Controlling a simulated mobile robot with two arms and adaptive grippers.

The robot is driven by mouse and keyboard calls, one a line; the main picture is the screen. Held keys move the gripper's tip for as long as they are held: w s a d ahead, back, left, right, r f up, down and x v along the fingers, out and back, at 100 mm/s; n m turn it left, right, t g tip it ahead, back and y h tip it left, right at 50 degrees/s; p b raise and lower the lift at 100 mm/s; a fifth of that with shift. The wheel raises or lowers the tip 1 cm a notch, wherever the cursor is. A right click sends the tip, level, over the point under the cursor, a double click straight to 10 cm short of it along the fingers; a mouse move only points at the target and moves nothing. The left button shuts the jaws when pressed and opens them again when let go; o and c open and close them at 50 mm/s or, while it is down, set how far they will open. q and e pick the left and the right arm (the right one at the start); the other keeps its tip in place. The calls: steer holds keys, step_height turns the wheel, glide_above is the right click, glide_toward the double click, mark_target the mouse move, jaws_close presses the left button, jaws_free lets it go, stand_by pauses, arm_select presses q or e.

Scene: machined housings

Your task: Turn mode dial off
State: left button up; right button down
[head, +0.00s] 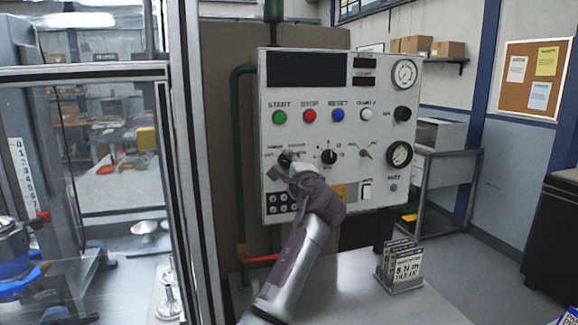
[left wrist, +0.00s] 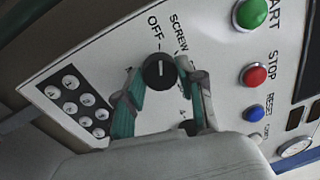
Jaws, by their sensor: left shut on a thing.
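The mode dial (head: 285,157) is a small black knob at the lower left of the white control panel (head: 330,135). In the left wrist view the dial (left wrist: 158,71) sits between the two teal-padded fingers of my left gripper (left wrist: 158,74). The gripper is shut on it. The printed words OFF and SCREW stand just above the dial there. A pale pointer mark shows on the dial's face, but exactly where it points is hard to tell. In the head view my left gripper (head: 281,170) covers the dial's lower part. My right gripper is not in view.
Green (head: 279,117), red (head: 310,116) and blue (head: 338,115) buttons sit above the dial. A second black dial (head: 328,157) is close on its right. A card stand (head: 404,268) is on the table, and a glazed metal frame (head: 185,180) rises at left.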

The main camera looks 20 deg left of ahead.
arm_select(q)
steer(key=o, duration=1.1)
steer(key=shift+o, duration=0.2)
steer(key=shift+s, duration=0.1)
steer(key=v, duration=1.2)
